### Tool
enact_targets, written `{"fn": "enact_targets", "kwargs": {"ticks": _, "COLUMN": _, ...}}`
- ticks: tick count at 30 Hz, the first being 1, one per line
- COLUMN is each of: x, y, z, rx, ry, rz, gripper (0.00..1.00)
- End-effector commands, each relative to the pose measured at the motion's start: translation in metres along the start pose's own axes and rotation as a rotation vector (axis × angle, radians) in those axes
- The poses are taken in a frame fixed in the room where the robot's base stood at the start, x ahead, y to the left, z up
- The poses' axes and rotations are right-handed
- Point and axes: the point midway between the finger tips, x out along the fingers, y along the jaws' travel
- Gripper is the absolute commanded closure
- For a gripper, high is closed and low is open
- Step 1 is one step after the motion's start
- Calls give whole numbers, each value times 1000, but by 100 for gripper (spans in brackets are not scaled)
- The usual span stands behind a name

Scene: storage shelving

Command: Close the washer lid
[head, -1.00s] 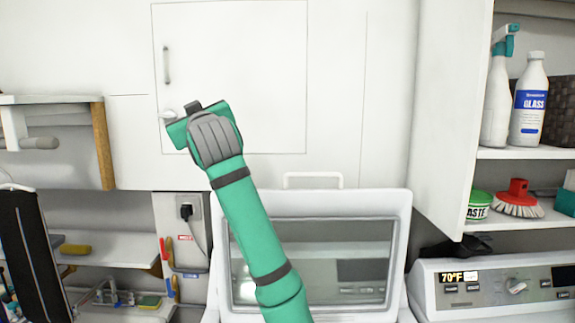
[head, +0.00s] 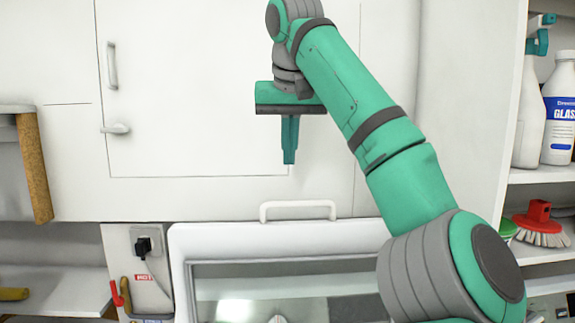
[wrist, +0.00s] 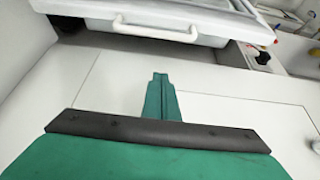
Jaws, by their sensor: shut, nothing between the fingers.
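The washer lid (head: 285,240) stands raised in the lower middle of the head view, with a glass window and a white handle (head: 298,204) on its top edge. In the wrist view the lid (wrist: 190,17) and its handle (wrist: 155,30) show at the top. My gripper (head: 289,160) points down, shut and empty, in front of the white cabinet and above the handle, apart from it. Its fingers also show in the wrist view (wrist: 159,80). My arm hides the lid's right part in the head view.
A white cabinet door (head: 200,90) with a handle fills the back. Shelves with a spray bottle, a cleaner bottle (head: 558,110) and a red brush (head: 540,225) are at right. A power outlet (head: 142,245) with a plugged cord is at left of the lid.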

Motion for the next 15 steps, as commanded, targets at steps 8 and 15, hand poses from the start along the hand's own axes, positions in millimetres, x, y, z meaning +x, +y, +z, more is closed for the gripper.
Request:
{"fn": "enact_targets", "kwargs": {"ticks": 8, "x": 50, "y": -6, "z": 0, "rx": -11, "ry": 0, "rz": -3, "gripper": 100}}
{"fn": "enact_targets", "kwargs": {"ticks": 15, "x": 92, "y": 0, "z": 1, "rx": -4, "ry": 2, "rz": -1, "gripper": 100}}
